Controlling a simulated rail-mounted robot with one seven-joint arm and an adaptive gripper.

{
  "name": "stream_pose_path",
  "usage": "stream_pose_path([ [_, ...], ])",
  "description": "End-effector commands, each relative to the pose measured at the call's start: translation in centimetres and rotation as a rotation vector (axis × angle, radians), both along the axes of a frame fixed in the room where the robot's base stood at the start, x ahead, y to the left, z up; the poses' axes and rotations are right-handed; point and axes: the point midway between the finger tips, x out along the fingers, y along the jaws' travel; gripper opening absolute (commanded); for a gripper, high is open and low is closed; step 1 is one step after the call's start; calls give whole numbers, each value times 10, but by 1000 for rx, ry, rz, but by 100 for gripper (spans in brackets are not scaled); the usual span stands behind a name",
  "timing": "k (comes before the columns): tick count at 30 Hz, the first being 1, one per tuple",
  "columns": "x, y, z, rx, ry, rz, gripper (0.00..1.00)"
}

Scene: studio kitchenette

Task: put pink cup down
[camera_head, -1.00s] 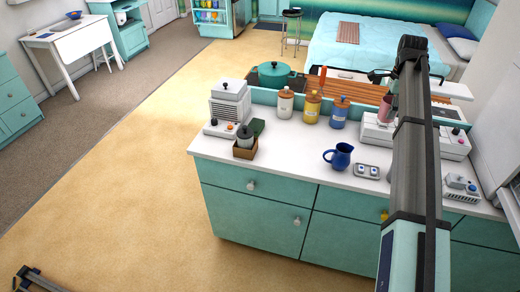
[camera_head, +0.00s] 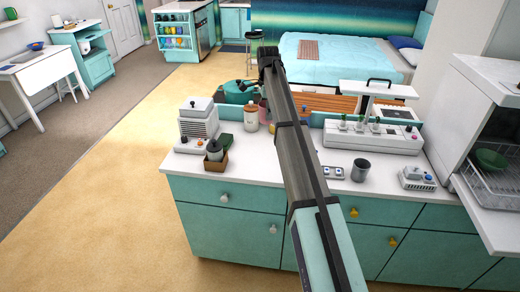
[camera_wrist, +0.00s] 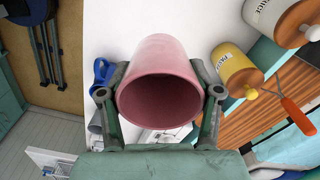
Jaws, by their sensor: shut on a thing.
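The pink cup (camera_wrist: 160,60) fills the middle of the wrist view, its dark open mouth toward the camera. My gripper (camera_wrist: 160,78) is shut on it, with one finger on each side of its wall. My arm hides most of the gripper there. The white counter top (camera_head: 270,170) lies below the cup; the height between them is hard to tell.
A white canister (camera_head: 251,118) and a yellow canister (camera_wrist: 233,66) stand near the cup. The blue pitcher (camera_wrist: 103,72) is left of it in the wrist view. A grey cup (camera_head: 361,169) stands at right on the counter. Bare counter shows before the canisters.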

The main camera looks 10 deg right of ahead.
Motion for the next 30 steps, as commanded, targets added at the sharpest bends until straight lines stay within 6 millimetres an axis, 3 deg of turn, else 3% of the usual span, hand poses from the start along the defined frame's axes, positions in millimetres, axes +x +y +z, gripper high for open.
stream_pose_path([
  [13, -1, 1, -104, 0, 2, 1, 21],
  [18, 0, 0, -125, 0, 0, 1, 21],
  [25, 0, 0, -137, 0, 0, 1, 21],
  [30, 0, 0, -160, 0, 1, 1, 21],
])
